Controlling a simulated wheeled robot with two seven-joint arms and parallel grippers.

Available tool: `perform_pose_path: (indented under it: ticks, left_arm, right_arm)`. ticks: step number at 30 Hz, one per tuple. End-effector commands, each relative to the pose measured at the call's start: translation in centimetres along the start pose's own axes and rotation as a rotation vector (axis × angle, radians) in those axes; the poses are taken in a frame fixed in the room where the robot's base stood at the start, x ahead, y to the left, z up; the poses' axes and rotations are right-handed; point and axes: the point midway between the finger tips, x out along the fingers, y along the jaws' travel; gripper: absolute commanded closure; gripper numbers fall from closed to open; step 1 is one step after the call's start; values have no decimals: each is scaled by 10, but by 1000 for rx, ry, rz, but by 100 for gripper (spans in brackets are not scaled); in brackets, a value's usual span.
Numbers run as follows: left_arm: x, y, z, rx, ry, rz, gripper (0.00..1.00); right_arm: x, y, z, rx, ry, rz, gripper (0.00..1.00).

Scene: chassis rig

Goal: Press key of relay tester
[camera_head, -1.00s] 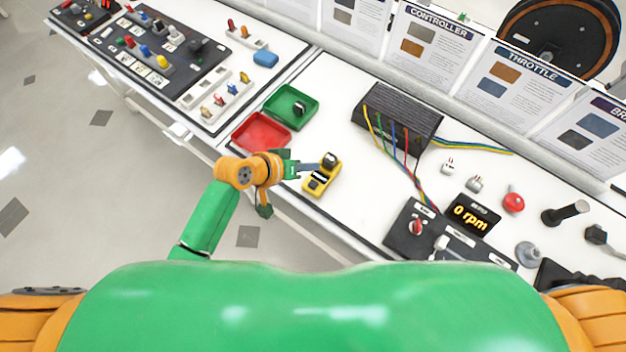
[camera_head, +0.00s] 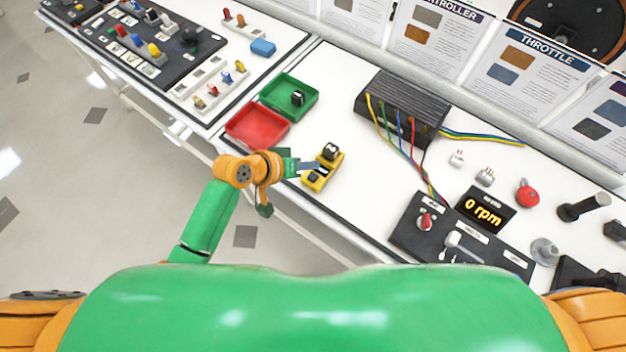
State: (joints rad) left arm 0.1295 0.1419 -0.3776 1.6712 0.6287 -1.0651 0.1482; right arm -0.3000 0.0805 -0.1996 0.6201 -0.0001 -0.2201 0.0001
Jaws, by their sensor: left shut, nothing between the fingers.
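The yellow relay tester (camera_head: 334,176) lies on the white bench near its front edge, with a black relay (camera_head: 330,151) seated at its far end and a dark key (camera_head: 314,177) at its near end. My left gripper (camera_head: 316,166) is shut and empty. Its fingertips reach the left side of the tester, over or beside its middle. I cannot tell whether they touch it. My right gripper is not in view.
A black controller box (camera_head: 402,105) with coloured wires is to the right. A panel (camera_head: 438,235) and rpm display (camera_head: 484,210) stand front right.

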Motion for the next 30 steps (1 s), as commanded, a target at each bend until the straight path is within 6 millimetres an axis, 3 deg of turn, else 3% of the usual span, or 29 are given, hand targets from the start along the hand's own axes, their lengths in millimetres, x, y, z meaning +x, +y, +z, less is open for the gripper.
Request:
perform_pose_path:
  ticks: [1, 7, 30]
  left_arm:
    - [10, -8, 8, 0, 0, 0, 100]
    - [24, -17, 17, 0, 0, 1, 100]
    - [24, -17, 17, 1, 0, 1, 100]
  right_arm:
    - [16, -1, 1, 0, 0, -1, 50]
    - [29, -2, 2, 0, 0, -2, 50]
    - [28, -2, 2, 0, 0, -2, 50]
